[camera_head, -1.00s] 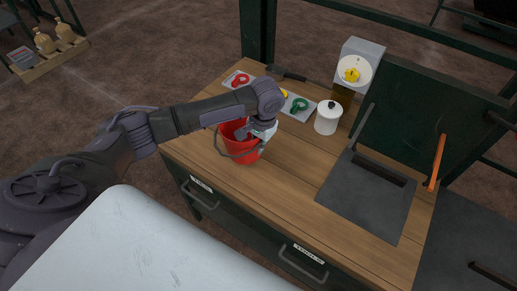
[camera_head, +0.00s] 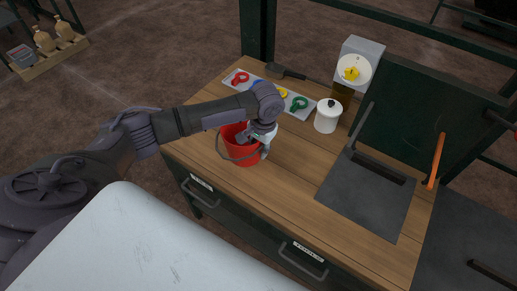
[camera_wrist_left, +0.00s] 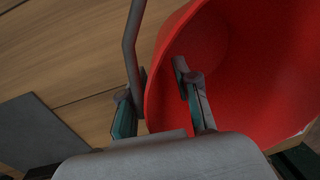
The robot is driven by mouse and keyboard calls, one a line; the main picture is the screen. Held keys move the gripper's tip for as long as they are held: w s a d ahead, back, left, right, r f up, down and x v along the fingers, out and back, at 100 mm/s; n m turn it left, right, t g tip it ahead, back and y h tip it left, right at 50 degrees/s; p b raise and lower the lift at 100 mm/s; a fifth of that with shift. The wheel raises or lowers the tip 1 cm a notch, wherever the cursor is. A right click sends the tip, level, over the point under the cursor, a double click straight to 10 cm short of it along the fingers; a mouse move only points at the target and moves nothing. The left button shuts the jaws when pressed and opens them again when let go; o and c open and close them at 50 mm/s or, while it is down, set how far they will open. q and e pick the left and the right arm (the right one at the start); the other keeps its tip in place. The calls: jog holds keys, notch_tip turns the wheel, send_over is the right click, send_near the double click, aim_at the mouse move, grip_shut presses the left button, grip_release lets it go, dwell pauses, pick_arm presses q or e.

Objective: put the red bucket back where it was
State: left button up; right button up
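The red bucket (camera_head: 238,153) stands upright on the wooden top of the workbench (camera_head: 290,180), near its front left part, with its grey handle hanging over the front. My left gripper (camera_head: 255,145) is at the bucket's right rim. Its fingers (camera_wrist_left: 160,100) are spread apart, one inside the bucket and one outside the wall. The wrist view shows the red inside of the bucket (camera_wrist_left: 235,60) and a gap between the fingers and the wall. The grey handle (camera_wrist_left: 132,45) runs close by the outer finger. My right gripper is not in view.
Behind the bucket lies a tray (camera_head: 312,111) with coloured pieces. A white lidded pot (camera_head: 327,117) and a dispenser with a yellow knob (camera_head: 352,73) stand further right. A dark plate (camera_head: 365,200) with an upright lid covers the right. Bare wood lies right of the bucket.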

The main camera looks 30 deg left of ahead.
pick_arm(q)
notch_tip(320, 180, up, 11)
jog(key=d, duration=0.1)
jog(key=shift+b, duration=0.45)
jog(key=shift+d+r, duration=0.1)
